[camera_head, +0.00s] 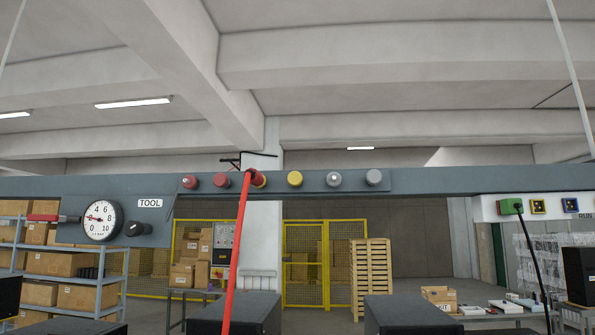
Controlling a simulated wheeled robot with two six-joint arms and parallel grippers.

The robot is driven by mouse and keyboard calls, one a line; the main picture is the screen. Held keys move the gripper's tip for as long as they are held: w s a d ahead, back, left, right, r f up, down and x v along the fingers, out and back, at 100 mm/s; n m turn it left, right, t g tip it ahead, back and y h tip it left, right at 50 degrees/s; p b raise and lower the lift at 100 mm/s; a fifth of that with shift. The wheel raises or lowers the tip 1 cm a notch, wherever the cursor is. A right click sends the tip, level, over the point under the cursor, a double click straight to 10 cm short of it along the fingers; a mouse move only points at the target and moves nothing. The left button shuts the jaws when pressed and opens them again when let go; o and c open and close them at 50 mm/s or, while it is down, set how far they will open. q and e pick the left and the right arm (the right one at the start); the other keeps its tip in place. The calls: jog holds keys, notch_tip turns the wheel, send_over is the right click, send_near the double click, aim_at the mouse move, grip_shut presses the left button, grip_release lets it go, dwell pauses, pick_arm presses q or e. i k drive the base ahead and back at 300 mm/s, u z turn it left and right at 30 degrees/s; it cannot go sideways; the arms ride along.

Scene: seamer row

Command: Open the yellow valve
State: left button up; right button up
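A round yellow fitting (295,179) sits on the grey overhead beam (440,182), in a row with red and grey round fittings. It is the only yellow round fitting in that row; I cannot tell whether it is the yellow valve. No yellow lever shows. At the left of the beam are a red handle (43,217), a dial gauge (102,219) and a black knob (136,229) below a TOOL label. Neither gripper shows in the head view.
A red hose (238,250) hangs from a red fitting (257,178). A black cable (530,245) hangs from a green plug (510,206) at right. Dark boxes (255,312) stand along the bottom. Shelves (75,283), yellow fencing (318,292) and stacked pallets (371,275) are behind.

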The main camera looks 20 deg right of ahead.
aim_at(295, 178)
jog(key=k, duration=0.2)
jog(key=u, duration=0.95)
jog(key=i, duration=0.7)
jog(key=z, duration=1.75)
